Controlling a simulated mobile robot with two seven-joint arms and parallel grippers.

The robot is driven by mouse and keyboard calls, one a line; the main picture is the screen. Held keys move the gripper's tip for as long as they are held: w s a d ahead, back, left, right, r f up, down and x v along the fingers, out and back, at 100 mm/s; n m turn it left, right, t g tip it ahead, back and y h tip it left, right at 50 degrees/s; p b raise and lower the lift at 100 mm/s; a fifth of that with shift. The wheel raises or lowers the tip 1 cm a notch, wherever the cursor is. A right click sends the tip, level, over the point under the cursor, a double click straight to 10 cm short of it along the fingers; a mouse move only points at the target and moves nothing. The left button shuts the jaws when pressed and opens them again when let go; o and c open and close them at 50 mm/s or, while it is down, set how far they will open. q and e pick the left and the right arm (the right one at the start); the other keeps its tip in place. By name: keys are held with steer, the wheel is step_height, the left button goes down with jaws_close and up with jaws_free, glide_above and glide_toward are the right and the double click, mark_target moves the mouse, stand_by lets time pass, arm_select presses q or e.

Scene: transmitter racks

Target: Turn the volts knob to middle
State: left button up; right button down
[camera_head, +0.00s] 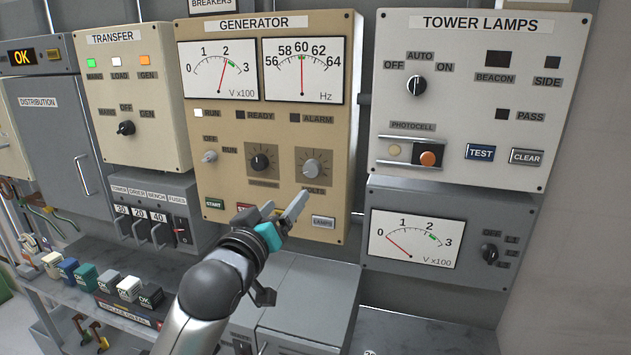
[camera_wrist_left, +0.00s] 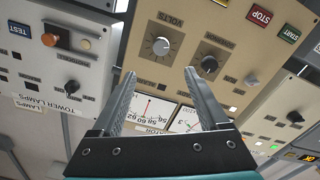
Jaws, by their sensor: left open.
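The volts knob (camera_head: 311,168) is a round light-grey knob on a grey square plate, at the lower right of the beige generator panel (camera_head: 347,110). Its pointer direction is too small to tell. In the left wrist view, which is upside down, the volts knob (camera_wrist_left: 160,46) shows just beyond and between the fingertips. My left gripper (camera_head: 286,207) is open and empty, below and in front of the knob, apart from it. The gripper's two fingers (camera_wrist_left: 160,75) point at the panel in the wrist view. My right gripper is out of view.
A black knob (camera_head: 261,159) sits close left of the volts knob. The generator's V x100 gauge (camera_head: 219,72) reads a little above 2, and the Hz gauge (camera_head: 303,70) about 60. START (camera_head: 214,204) and LAMPS (camera_head: 323,222) buttons lie below. The tower lamps panel (camera_head: 470,100) stands to the right.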

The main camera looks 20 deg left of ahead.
mark_target(311, 172)
arm_select(q)
steer(key=w+p, duration=0.1)
steer(key=w, duration=1.4)
steer(key=shift+w+d, duration=0.2)
jaws_close()
stand_by(0.6)
